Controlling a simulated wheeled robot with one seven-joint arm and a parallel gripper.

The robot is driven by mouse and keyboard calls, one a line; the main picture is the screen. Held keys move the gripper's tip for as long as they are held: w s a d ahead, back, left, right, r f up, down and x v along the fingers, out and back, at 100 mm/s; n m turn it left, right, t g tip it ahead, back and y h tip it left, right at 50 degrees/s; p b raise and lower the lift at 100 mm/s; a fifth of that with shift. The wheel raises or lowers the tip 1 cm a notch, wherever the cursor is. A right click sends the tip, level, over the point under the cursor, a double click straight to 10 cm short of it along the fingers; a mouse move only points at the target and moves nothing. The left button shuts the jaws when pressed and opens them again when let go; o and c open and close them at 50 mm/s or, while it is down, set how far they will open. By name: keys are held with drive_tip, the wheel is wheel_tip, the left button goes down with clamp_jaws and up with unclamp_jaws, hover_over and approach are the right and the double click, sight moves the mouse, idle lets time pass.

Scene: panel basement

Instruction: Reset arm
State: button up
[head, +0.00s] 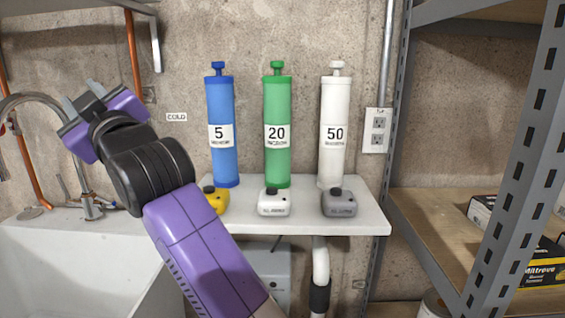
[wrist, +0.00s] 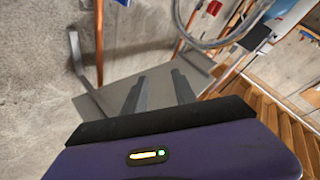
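My gripper (head: 84,101) is raised at the upper left of the head view, above the sink area and left of the blue cylinder. Its two grey fingers stand apart with nothing between them. In the wrist view the fingers (wrist: 160,92) are also spread and empty, in front of a grey shelf panel (wrist: 112,92) and the wall. My purple and black arm reaches up from the bottom centre of the head view. It hides part of the sink and the counter's left portion.
A white counter (head: 368,218) holds blue (head: 220,162), green (head: 277,105) and white (head: 334,105) filter cylinders. Yellow (head: 217,203), white (head: 273,205) and grey (head: 339,206) units sit before them. A faucet (head: 82,180) and copper pipe (head: 134,55) are near my gripper. Metal shelving (head: 520,140) stands right.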

drive_tip(key=s+d+f+m+t+h, duration=0.25)
drive_tip(key=d+f+m, duration=0.25)
drive_tip(key=d+f, duration=0.55)
drive_tip(key=s+d+f+m+t+h, duration=0.2)
drive_tip(key=s+d+f+m+t, duration=0.15)
drive_tip(key=d+f, duration=0.75)
drive_tip(key=s+d+f+m+t+h, duration=0.1)
drive_tip(key=s+d+f+m+h, duration=0.5)
drive_tip(key=s+d+f, duration=0.75)
drive_tip(key=s+d+f+m+g+h, duration=0.1)
drive_tip(key=s+d+f+g+h, duration=0.1)
drive_tip(key=s+d+f, duration=0.5)
drive_tip(key=s+d+f+m+g+h, duration=0.15)
drive_tip(key=s+d, duration=0.35)
drive_tip(key=s, duration=0.6)
drive_tip(key=s+d+f+g+h, duration=0.25)
drive_tip(key=s+d, duration=0.35)
drive_tip(key=s, duration=0.3)
wheel_tip(320, 180, up, 15)
drive_tip(key=p, duration=1.5)
drive_tip(key=shift+w+a, duration=0.2)
drive_tip(key=shift+w, duration=0.1)
drive_tip(key=shift+a, duration=0.1)
